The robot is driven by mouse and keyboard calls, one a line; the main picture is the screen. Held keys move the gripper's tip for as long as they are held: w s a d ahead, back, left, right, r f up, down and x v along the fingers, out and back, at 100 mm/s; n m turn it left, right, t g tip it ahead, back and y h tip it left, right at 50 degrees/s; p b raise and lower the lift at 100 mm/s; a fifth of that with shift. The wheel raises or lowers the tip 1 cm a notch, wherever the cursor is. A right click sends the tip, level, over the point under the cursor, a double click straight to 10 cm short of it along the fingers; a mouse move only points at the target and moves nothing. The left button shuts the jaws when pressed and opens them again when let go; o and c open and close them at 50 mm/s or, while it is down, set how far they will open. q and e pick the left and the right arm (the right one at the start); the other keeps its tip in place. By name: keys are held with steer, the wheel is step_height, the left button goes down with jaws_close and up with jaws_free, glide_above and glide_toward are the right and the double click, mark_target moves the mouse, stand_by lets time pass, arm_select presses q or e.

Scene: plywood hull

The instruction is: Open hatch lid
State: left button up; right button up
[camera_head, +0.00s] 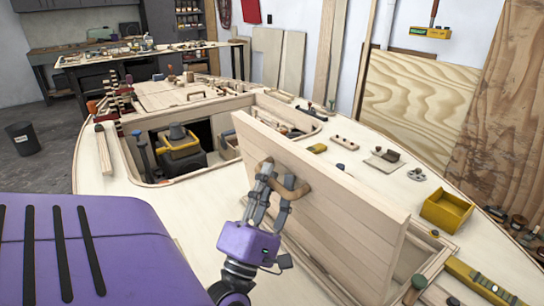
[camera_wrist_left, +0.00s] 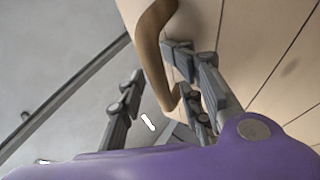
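The hatch lid (camera_head: 335,215) is a pale plank panel that stands raised and tilted over its opening on the hull deck. A curved brown wooden handle (camera_head: 292,190) is fixed to its near face. My left gripper (camera_head: 277,182) is at this handle, with its fingers spread on either side of part of it. In the left wrist view the handle (camera_wrist_left: 152,45) passes near the fingertips, and the fingers (camera_wrist_left: 155,62) stand apart with a visible gap. I cannot tell whether a finger touches the handle. My right gripper is out of view.
An open hatch (camera_head: 150,175) to the left holds a yellow and black tool (camera_head: 180,150). A yellow bin (camera_head: 446,209) and small wooden parts lie on the deck right of the lid. A yellow level (camera_head: 485,283) is at the lower right. A workbench (camera_head: 150,55) stands behind.

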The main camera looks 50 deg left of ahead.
arm_select(q)
steer(key=v, duration=0.7)
steer(key=shift+s+d+f, duration=0.1)
steer(key=shift+s+f, duration=0.15)
stand_by(0.4)
